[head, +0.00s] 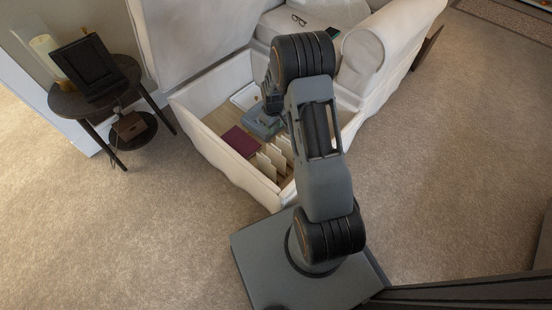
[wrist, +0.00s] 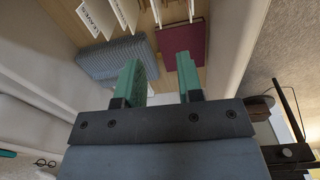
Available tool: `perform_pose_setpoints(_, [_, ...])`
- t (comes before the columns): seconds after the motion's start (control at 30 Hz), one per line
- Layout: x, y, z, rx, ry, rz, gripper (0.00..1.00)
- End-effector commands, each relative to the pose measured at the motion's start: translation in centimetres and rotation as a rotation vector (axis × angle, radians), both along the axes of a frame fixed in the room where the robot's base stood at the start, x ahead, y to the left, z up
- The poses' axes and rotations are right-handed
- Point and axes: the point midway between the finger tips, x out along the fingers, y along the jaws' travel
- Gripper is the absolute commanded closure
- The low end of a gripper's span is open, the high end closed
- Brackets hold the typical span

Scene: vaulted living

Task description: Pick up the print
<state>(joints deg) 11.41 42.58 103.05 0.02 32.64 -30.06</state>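My gripper (wrist: 162,80) is open in the wrist view, its two green fingers apart with nothing seen held between them. It points into an open, pale upholstered storage box (head: 185,113). In the head view my arm hides most of my gripper. A flat white piece (head: 245,97) with a pale frame-like edge lies at the far side inside the box; it may be the print, but I cannot tell for sure. A maroon flat book or folder (head: 240,142) lies on the box floor; it also shows in the wrist view (wrist: 184,45), just beyond the fingers.
Upright white labelled cards (wrist: 98,18) stand in the box near a grey-blue striped block (wrist: 110,60). The box walls surround my gripper. A round dark side table (head: 68,103) bears a black frame (head: 86,66) and a candle. Carpet is clear at left and right.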

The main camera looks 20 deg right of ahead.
Motion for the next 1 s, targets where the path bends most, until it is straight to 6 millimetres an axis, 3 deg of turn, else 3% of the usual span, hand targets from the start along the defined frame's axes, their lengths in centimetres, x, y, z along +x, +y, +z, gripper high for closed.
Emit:
perform_pose_setpoints(0.1, [0.2, -0.7, -2.9, 0.003, 0.019, 0.023, 0.66])
perform_pose_setpoints(0.6, [0.3, -1.3, -11.6, 0.006, 0.032, 0.05, 0.66])
perform_pose_setpoints(0.8, [0.4, -1.3, -13.7, 0.005, 0.03, 0.049, 0.66])
perform_pose_setpoints(1.0, [0.4, -1.3, -14.3, 0.005, 0.03, 0.049, 0.66])
